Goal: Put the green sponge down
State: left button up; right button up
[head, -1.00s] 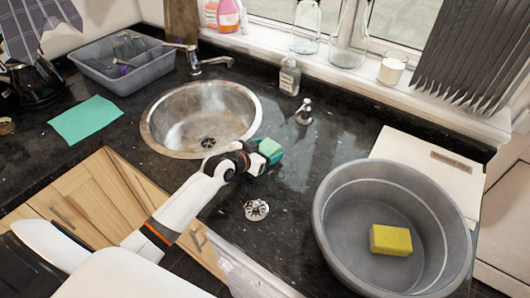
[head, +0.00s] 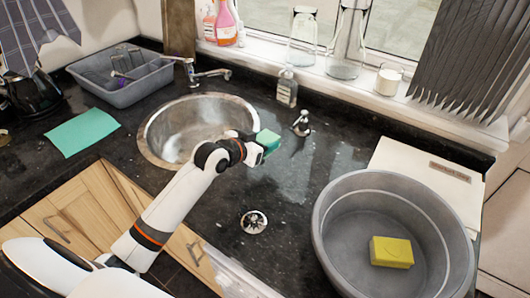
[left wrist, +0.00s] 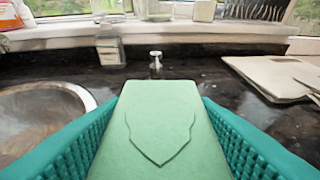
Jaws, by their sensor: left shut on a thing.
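The green sponge (head: 267,141) is held at the end of my left arm, just right of the sink's rim in the head view. My left gripper (head: 262,148) is shut on it. In the left wrist view the sponge (left wrist: 160,130) fills the space between the two teal finger pads, with its pale green face towards the camera. The sponge seems to be above the dark worktop (head: 310,185); how high is hard to tell. My right gripper is not in view.
A round steel sink (head: 185,135) lies left of the gripper. A grey basin (head: 335,255) with a yellow sponge (head: 391,252) stands at the right. A soap bottle (head: 287,88) and small tap (head: 301,122) stand behind. A drain fitting (head: 254,222) lies in front; worktop around it is clear.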

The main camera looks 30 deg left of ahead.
pick_arm(q)
jog(key=shift+r, duration=0.85)
jog(key=shift+s+d, duration=0.1)
jog(key=shift+d, duration=0.05)
jog(key=s+d+r+n+y, duration=0.2)
jog(key=s+d, duration=0.6)
jog(key=s, duration=0.5)
jog(key=shift+d+r+n+y, duration=0.3)
jog(key=shift+d+r+y, duration=0.1)
jog(key=shift+r+y, duration=0.15)
